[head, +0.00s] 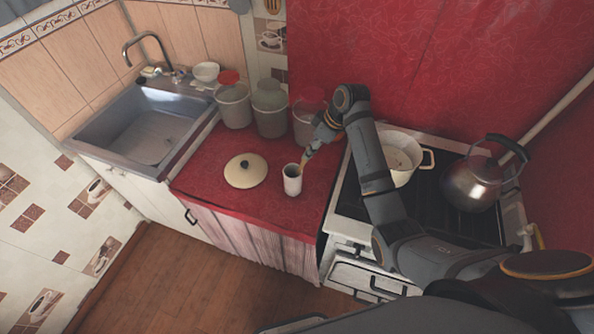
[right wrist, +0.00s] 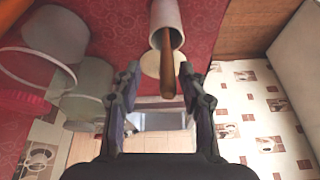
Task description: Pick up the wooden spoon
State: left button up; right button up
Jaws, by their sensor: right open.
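The wooden spoon (right wrist: 167,65) stands in a white cup (right wrist: 185,18), its brown handle sticking out of the mouth. In the head view a bit of the spoon (head: 304,160) shows above the cup (head: 292,182), which stands on the red counter. The rest of the spoon is hidden inside the cup. My right gripper (head: 314,147) is just above and to the right of the cup. In the right wrist view the right gripper (right wrist: 159,72) is open, with the handle's end showing between its fingers, closer to the right one. I cannot tell whether they touch. My left gripper is out of view.
A round lid (head: 245,170) lies left of the cup. Several lidded jars, one grey-green (head: 270,115), stand behind on the counter. At right, the stove holds a white pot (head: 402,165) and a kettle (head: 470,185). A sink (head: 150,125) is at left.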

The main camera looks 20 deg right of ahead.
aim_at(300, 169)
jog(key=shift+a+f, duration=0.1)
jog(key=shift+f, duration=0.1)
jog(key=f, duration=0.1)
jog(key=a+f+p, duration=0.1)
jog(key=f+p, duration=0.1)
jog(key=shift+a+f, duration=0.15)
jog(key=shift+a, duration=0.1)
jog(key=shift+w+a+f, duration=0.1)
jog(key=shift+w+f, duration=0.15)
jog(key=shift+f, duration=0.25)
grip_shut()
